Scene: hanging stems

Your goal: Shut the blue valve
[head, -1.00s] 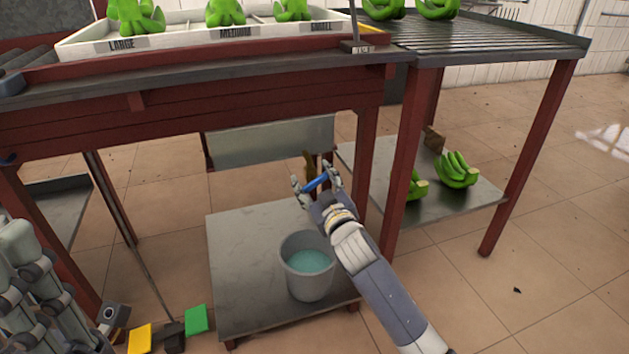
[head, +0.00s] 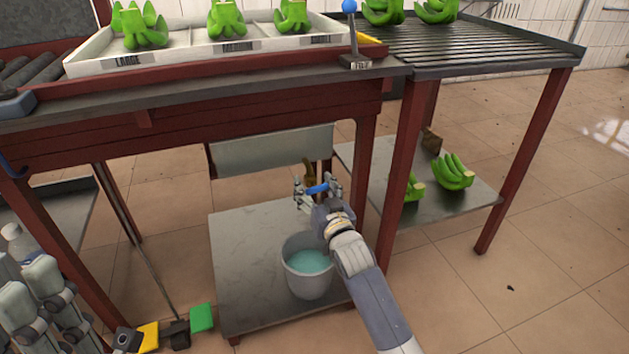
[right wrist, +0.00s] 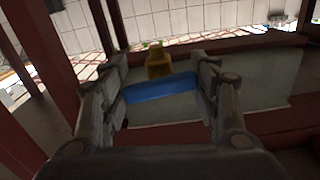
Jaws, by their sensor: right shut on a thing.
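The blue valve handle (head: 317,188) sits under the table, in front of a brass-coloured pipe or valve body (head: 308,170). My right gripper (head: 318,189) is shut on the blue handle, one finger at each end of it. In the right wrist view the blue bar (right wrist: 161,88) spans between the two fingers, with the brass-coloured body (right wrist: 158,62) just beyond. Part of the valve is hidden by the gripper. My left arm shows at the lower left of the head view, but I cannot make out its fingertips.
A grey bucket (head: 308,282) of bluish water stands on the low metal shelf (head: 240,265), below my right gripper. Red table legs (head: 364,150) stand close by on the right. Green bananas (head: 453,172) lie on the right lower shelf. A white divided tray (head: 95,64) is on top.

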